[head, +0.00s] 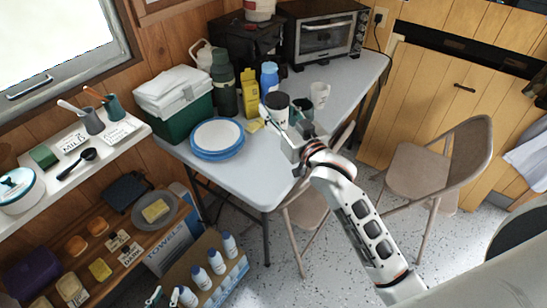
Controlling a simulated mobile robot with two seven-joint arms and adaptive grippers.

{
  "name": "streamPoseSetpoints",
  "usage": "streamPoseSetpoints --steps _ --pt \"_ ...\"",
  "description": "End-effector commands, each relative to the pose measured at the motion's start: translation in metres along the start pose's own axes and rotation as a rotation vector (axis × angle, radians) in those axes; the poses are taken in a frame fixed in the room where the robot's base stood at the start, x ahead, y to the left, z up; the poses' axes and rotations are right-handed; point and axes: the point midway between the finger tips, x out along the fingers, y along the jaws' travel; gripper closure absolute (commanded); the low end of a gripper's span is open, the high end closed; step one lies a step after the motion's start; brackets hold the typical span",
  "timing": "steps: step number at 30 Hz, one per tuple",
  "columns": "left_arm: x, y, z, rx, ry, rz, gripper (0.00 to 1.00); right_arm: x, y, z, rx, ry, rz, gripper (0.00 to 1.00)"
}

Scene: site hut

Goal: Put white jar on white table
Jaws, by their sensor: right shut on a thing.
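A white jar (274,117) with a dark top is at the tip of my right gripper (286,122), over the middle of the white table (258,178). My right gripper is shut on the jar, reaching in from the lower right. The jar looks upright; I cannot tell whether its base touches the tabletop, as the gripper hides part of it. My left gripper is not in view.
Blue-rimmed plates (217,137), a green cooler (182,121), a dark green flask (223,85), a yellow container (250,92), a blue bottle (270,77) and a white cup (320,93) crowd the table. Its front is clear. A folding chair (422,170) stands right.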

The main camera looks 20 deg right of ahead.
Motion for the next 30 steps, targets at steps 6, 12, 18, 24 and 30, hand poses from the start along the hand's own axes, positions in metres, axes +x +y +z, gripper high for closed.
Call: streamPoseSetpoints --steps 6,12,18,24,30 --pt "-0.005 -0.001 -0.005 0.000 -0.002 0.000 0.77 0.033 0.004 -0.021 -0.013 -0.005 -0.017 0.89" --pt "-0.002 0.001 0.002 0.000 -0.005 0.001 0.77 0.035 0.005 0.009 -0.011 -0.013 -0.018 0.89" --pt "0.004 0.003 0.015 -0.001 -0.014 0.003 0.77 0.035 0.006 0.059 -0.011 -0.012 -0.018 0.89" --pt "0.009 0.005 0.026 -0.002 -0.019 0.004 0.77 0.034 0.007 0.106 -0.011 -0.012 -0.018 0.89" --pt "0.012 0.006 0.032 -0.002 -0.021 0.005 0.77 0.034 0.007 0.132 -0.011 -0.008 -0.018 0.89"
